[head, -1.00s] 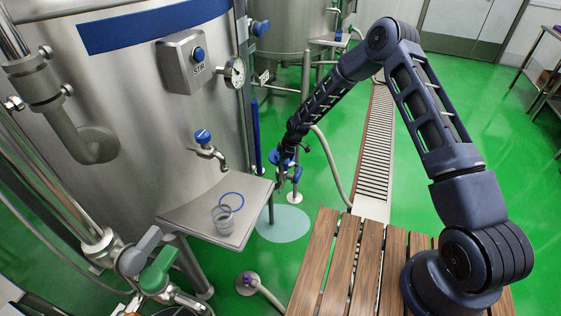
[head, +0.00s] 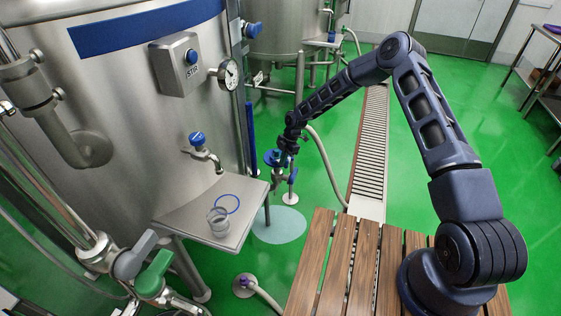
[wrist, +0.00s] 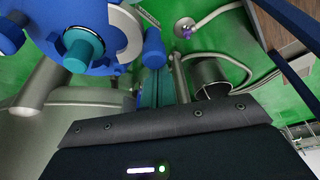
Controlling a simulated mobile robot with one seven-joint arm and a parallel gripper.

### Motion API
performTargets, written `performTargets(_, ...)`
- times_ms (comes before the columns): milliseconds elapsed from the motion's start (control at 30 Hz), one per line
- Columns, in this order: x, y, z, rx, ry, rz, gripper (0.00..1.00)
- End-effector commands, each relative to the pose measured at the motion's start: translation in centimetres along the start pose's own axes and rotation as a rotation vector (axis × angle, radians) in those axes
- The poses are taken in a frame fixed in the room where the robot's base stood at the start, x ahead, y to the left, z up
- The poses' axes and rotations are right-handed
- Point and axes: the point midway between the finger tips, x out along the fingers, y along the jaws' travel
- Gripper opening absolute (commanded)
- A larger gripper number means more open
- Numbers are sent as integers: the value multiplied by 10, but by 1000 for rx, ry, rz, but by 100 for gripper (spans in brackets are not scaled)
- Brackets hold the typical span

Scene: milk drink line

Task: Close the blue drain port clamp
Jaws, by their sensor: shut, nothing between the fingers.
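Blue drain fittings (head: 273,157) show at the right side of the big steel tank in the head view, small and partly behind my arm's end. In the wrist view a large blue clamp body (wrist: 97,22) with a teal knob fills the upper left, beside a pale disc and a steel pipe. A smaller blue piece (wrist: 153,47) is right of it. I cannot tell whether the clamp is open or closed. My gripper (head: 285,154) is at these fittings. Its fingers (wrist: 155,85) are shut and empty, just below the smaller blue piece in the wrist view; contact is unclear.
A steel shelf (head: 233,240) with a clear cup (head: 218,221) and blue ring (head: 228,203) juts from the tank, left of my gripper. A wooden slatted platform (head: 335,255) is in front. A floor grate (head: 372,140) runs behind.

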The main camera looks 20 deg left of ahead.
Motion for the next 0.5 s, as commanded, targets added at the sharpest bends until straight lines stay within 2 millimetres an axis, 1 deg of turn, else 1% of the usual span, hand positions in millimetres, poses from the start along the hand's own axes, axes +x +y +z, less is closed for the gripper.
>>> performTargets(200, -4, 5, 13, -192, 1, -68, 0)
performTargets(500, -9, 15, 27, -463, 1, -162, 0)
